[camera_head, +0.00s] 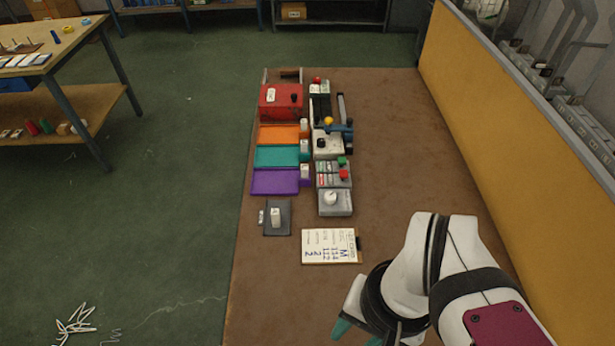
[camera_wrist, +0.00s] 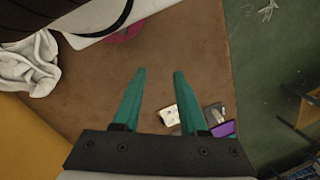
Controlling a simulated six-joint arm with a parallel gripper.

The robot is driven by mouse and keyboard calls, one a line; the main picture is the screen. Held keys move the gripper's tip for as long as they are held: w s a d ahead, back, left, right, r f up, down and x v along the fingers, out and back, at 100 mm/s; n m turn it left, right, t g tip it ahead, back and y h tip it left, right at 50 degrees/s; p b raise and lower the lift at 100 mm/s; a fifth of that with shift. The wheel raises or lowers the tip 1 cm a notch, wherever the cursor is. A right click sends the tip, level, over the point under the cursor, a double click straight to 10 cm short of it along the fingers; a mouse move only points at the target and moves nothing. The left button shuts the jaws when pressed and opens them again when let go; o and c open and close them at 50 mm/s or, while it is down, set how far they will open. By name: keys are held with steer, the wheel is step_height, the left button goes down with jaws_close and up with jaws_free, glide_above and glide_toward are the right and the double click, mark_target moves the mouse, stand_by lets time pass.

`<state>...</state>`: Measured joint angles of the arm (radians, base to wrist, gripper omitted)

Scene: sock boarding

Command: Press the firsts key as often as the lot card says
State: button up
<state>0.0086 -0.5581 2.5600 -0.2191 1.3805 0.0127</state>
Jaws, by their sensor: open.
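The lot card (camera_head: 331,246) lies flat on the brown table, with printed lines and blue handwriting. I make out an M and what look like 2s, but cannot read which number belongs to which line. Beyond it stands a grey key box (camera_head: 324,182) with a green key (camera_head: 342,161) and a red key (camera_head: 344,174). Its labels are too small to read, so I cannot tell which is the firsts key. My gripper (camera_wrist: 159,72) is open and empty, its teal fingers apart. In the head view it is at the bottom, nearer than the card. The card also shows in the wrist view (camera_wrist: 169,115).
A grey dial box (camera_head: 335,203) stands between card and keys. Orange (camera_head: 278,134), teal (camera_head: 277,156) and purple (camera_head: 274,182) trays, a red box (camera_head: 281,103) and a dark pad (camera_head: 277,229) line the left. A yellow panel (camera_head: 500,85) borders the right.

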jaws_close()
stand_by(1.4)
